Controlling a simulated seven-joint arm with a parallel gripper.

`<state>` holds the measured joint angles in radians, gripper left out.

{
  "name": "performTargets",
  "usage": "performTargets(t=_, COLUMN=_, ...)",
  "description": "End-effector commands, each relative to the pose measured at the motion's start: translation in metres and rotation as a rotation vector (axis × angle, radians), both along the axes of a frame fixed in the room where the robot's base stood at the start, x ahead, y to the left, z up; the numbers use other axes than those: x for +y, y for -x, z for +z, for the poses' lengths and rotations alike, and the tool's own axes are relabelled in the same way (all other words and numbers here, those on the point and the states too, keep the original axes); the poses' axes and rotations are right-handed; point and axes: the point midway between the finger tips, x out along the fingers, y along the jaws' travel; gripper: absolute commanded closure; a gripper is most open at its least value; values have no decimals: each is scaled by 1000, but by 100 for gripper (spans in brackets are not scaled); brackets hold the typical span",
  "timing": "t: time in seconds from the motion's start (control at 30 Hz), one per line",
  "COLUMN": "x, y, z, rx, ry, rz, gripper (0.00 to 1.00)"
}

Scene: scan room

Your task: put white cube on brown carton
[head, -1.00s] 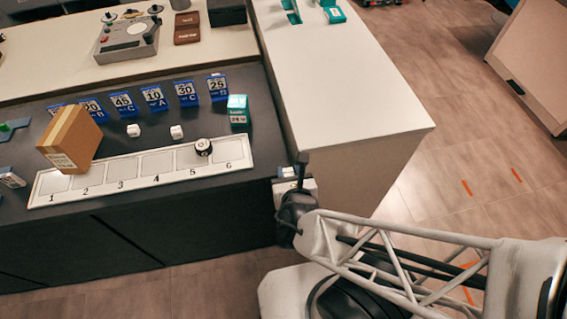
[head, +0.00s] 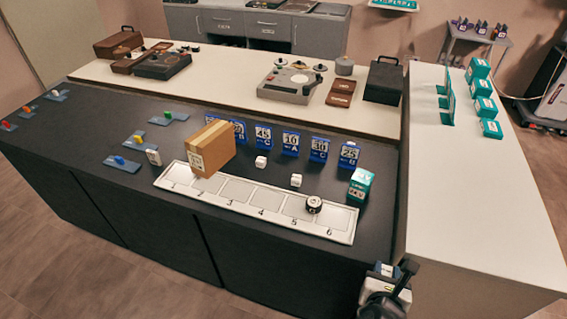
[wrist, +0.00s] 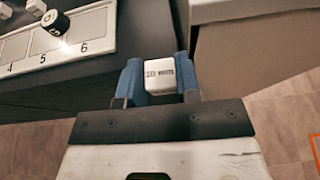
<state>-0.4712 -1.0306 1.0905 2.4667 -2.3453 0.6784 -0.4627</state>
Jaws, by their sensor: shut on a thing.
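The brown carton (head: 212,148) stands on the dark counter in the head view, at the back edge of the numbered strip near squares 1 and 2. My gripper (wrist: 160,72) is shut on a white cube (wrist: 160,77) with dark print, held between blue fingers in the wrist view. In the head view my gripper (head: 386,284) is low at the right, by the dark counter's front right corner, far from the carton. The held cube is small and partly hidden there. Two other small white cubes, one (head: 261,161) and another (head: 296,180), lie behind the strip.
The white numbered strip (head: 240,222) carries a black-and-white round piece (head: 314,204). Blue number cards (head: 290,143) stand behind the carton and small cubes. A teal box (head: 360,184) stands at the strip's right end. A white counter (head: 470,215) rises at the right.

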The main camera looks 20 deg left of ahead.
Motion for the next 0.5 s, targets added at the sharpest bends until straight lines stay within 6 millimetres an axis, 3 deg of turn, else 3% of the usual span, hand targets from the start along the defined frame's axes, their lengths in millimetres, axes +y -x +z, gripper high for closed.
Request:
performTargets(t=0.27, x=5, y=-5, z=5, rx=-1, ry=0, rz=5, gripper=95)
performTargets(t=0.5, x=22, y=-23, z=19, rx=-2, ry=3, rz=23, gripper=95)
